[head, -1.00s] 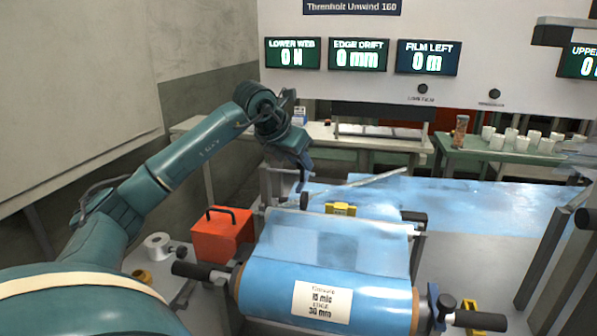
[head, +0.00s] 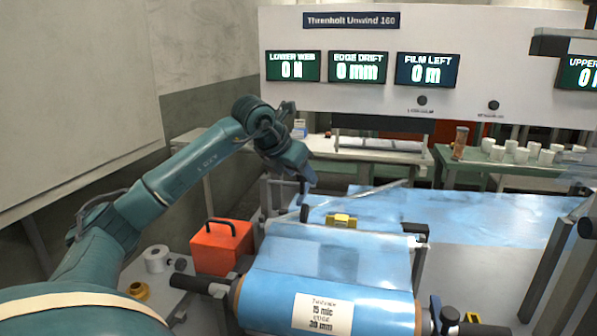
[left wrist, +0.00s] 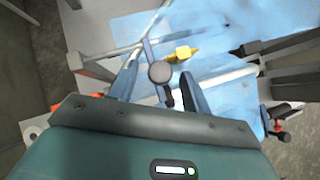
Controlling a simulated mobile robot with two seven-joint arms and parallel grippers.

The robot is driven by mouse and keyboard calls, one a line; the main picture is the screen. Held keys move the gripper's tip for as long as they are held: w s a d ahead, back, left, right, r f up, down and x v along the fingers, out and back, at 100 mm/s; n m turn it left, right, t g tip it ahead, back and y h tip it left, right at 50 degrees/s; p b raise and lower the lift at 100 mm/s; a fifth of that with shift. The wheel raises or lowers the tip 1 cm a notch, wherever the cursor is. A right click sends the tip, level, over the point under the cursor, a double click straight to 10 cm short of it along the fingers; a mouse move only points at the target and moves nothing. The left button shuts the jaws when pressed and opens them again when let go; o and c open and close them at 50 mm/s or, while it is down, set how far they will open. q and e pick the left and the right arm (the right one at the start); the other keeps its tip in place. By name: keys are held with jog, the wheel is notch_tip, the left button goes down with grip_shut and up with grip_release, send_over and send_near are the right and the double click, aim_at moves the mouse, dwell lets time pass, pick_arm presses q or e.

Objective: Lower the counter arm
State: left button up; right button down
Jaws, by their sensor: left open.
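The counter arm (head: 372,193) appears as a thin grey rod rising to the right above the blue film, with a dark round knob (head: 304,213) near its left end. My left gripper (head: 303,197) points down right above that knob in the head view. In the left wrist view the knob (left wrist: 159,72) lies between the two open fingers of the left gripper (left wrist: 158,90), with no clear contact on either side. The rod (left wrist: 150,30) runs up from there. The film roll (head: 270,297) with a white label lies in front. My right gripper is not in view.
A yellow block (head: 341,220) sits just right of the knob. An orange box (head: 222,248) and a white tape roll (head: 157,259) stand at the left. Dark posts (head: 553,275) rise at the right. A green table (head: 505,165) with white cups is behind.

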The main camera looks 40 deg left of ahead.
pick_arm(q)
jog(key=v, duration=1.3)
